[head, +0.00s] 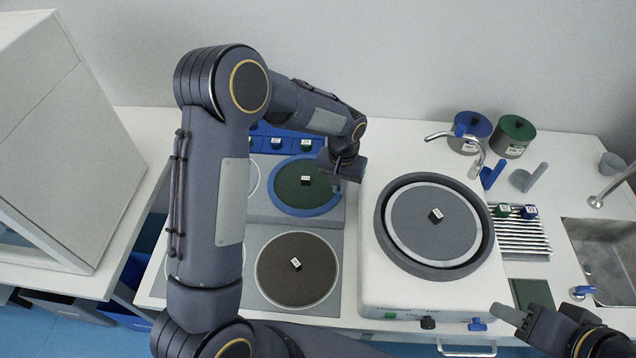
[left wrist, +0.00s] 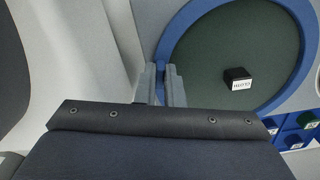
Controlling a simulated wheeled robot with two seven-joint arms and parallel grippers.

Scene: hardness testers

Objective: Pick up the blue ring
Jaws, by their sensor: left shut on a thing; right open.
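The blue ring (head: 333,207) lies around a green disc (head: 300,186) at the back of the grey panel, left of the white machine. In the left wrist view the blue ring (left wrist: 180,32) curves around the dark green disc (left wrist: 215,50). My left gripper (head: 340,184) is at the ring's right edge. Its two fingers (left wrist: 160,82) are shut on the rim, with a bit of blue between them. The ring looks level around the disc; I cannot tell whether it is lifted. My right gripper (head: 505,318) is open at the lower right, away from the ring.
The white machine (head: 375,280) with a round grey plate (head: 435,222) stands close right of my left gripper. A brown disc (head: 297,270) lies in front. Blue and green pots (head: 514,137), a ribbed rack (head: 518,238) and a sink (head: 605,255) are at the right.

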